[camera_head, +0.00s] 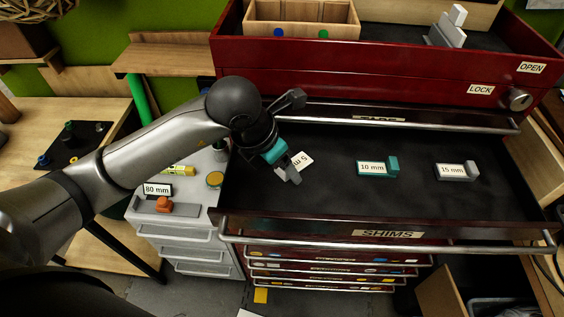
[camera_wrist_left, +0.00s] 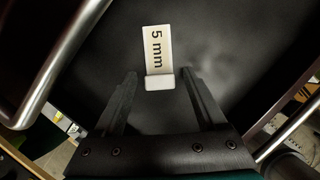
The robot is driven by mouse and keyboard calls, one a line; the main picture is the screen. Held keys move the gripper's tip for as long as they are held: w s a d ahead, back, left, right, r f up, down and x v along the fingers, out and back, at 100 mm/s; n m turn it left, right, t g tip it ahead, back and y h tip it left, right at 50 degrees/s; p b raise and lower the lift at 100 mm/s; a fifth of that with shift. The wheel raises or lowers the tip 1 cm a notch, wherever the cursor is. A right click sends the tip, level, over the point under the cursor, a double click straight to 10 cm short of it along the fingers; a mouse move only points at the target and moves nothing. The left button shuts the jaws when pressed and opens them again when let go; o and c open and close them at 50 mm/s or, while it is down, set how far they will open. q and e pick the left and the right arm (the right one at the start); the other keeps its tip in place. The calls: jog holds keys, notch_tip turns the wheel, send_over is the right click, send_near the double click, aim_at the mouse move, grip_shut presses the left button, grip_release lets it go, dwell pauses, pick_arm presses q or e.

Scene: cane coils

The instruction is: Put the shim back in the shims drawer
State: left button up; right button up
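The shim drawer, labelled SHIMS (camera_head: 387,234), is pulled open with a dark floor. The white 5 mm shim (camera_head: 302,160) is at the drawer's left part and looks to lie on its floor, turned askew. It also shows in the left wrist view (camera_wrist_left: 158,52), its raised end tab between my fingertips. My left gripper (camera_head: 290,170) reaches down into the drawer. Its fingers (camera_wrist_left: 160,78) are open, with a gap visible on each side of the tab. The teal 10 mm shim (camera_head: 378,168) and the grey 15 mm shim (camera_head: 457,172) lie to the right.
A red upper drawer (camera_head: 395,78) with a wooden box (camera_head: 303,22) stands behind. The front handle bar (camera_head: 390,247) runs along the open drawer. A grey cabinet (camera_head: 185,225) with an 80 mm label stands at left. The drawer floor in front of the shims is clear.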

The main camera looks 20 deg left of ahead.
pick_arm(q)
jog(key=shift+r, duration=0.3)
jog(key=v, duration=1.1)
jog(key=shift+s+r+p, duration=0.2)
jog(key=shift+r+p, duration=0.05)
jog(key=shift+p, duration=0.05)
dwell(0.8)
